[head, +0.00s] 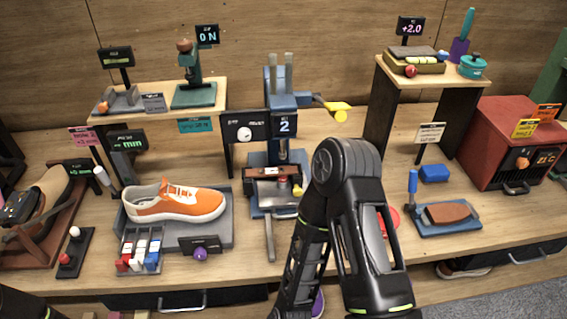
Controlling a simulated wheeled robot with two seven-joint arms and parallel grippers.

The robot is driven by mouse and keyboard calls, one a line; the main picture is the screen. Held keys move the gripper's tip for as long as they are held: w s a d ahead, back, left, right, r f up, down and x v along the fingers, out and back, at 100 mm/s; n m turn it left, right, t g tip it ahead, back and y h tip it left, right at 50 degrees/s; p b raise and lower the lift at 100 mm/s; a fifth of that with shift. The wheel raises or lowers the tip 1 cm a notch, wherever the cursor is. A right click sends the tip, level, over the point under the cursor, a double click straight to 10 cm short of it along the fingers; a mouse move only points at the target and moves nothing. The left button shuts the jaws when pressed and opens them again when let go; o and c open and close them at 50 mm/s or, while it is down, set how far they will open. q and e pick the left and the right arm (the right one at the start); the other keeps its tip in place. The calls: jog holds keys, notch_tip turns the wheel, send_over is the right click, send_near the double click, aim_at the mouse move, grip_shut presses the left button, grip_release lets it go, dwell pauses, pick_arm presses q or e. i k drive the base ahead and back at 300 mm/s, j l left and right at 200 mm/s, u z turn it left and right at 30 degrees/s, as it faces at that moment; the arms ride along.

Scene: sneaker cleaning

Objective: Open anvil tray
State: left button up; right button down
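A blue press (283,115) stands at the centre of the bench, with a display reading 2. Low on its front is a brown-fronted block (271,172) over a grey tray-like part (262,192). I cannot tell for sure which part is the anvil tray, or whether it is open. A grey bar (270,240) extends from the press toward the bench's front. My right arm rises in front of the press's right side and bends back down. Its fingertips do not show. Only a dark piece of my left arm shows at the bottom left; its gripper is out of view.
An orange sneaker (173,201) lies on a grey stand left of the press. A yellow-ended lever (339,112) juts from the press's right. A blue tray with a brown pad (447,215) and a red oven (510,145) are at right. Drawers line the bench front.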

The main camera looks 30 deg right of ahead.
aim_at(273, 195)
jog(key=k+l+z, duration=0.15)
jog(key=k+l, duration=0.15)
jog(key=k+z, duration=0.1)
jog(key=z, duration=1.6)
